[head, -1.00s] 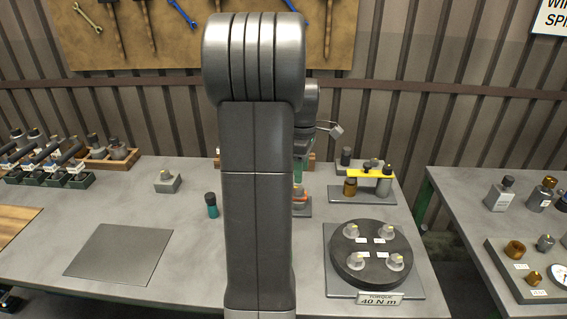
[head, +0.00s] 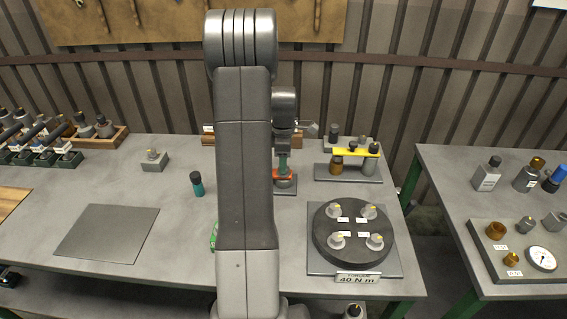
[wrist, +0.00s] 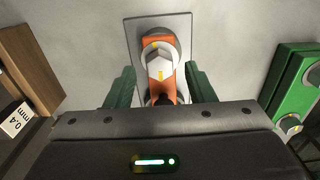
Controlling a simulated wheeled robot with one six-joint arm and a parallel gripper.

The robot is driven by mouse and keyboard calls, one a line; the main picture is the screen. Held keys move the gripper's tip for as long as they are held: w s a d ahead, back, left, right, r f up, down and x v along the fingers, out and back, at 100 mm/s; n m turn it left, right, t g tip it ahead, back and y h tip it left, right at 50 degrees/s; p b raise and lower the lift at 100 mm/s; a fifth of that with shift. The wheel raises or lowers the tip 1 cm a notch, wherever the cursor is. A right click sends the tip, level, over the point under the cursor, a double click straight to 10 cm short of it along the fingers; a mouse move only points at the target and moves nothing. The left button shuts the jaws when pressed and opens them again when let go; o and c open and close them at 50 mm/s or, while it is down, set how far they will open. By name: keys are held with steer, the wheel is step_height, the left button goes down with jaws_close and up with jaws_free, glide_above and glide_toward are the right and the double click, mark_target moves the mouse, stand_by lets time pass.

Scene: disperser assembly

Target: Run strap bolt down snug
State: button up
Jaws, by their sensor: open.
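The strap bolt (wrist: 158,60) is a grey hex head with a yellow mark in the wrist view. It sits on an orange strap (wrist: 176,91) over a pale grey base plate (wrist: 187,42). My gripper (wrist: 158,72) is open, its green fingers on either side of the strap and bolt, with visible gaps. How deep the fingertips reach beside the head cannot be told. In the head view my gripper (head: 284,162) is over the small orange fixture (head: 282,178), partly hidden by my arm. The bolt itself cannot be made out there.
A yellow-barred rack (head: 357,151) stands close to the right of the fixture. A round dark turntable (head: 351,245) with several knobs is nearer. A teal bottle (head: 197,186) stands left of my arm. In the wrist view, a wooden block (wrist: 35,70) and a green housing (wrist: 290,90) flank the fixture.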

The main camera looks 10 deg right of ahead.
steer(key=shift+f, duration=0.95)
steer(key=c, duration=1)
